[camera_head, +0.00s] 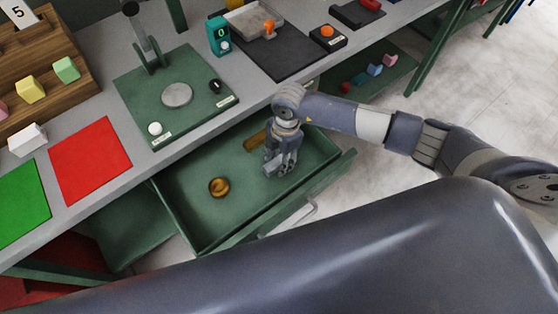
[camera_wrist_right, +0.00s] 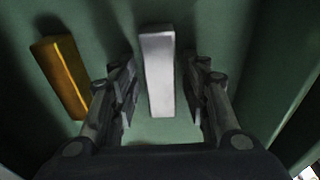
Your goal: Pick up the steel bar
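The steel bar (camera_wrist_right: 158,72) is a pale silver block lying in the open green drawer. In the right wrist view it lies between the two fingers of my right gripper (camera_wrist_right: 162,90), with a gap on each side. My right gripper (camera_head: 279,168) is open and low inside the drawer in the head view. There the steel bar cannot be made out behind the gripper. A brass-coloured bar (camera_wrist_right: 63,76) lies left of the gripper, apart from it; it also shows in the head view (camera_head: 255,140). My left gripper is not in view.
The drawer (camera_head: 185,213) has raised walls around the gripper. A round brass-coloured piece (camera_head: 219,187) lies in its left part. The bench above holds a green press (camera_head: 133,88), a red mat (camera_head: 90,160) and a green mat (camera_head: 20,203).

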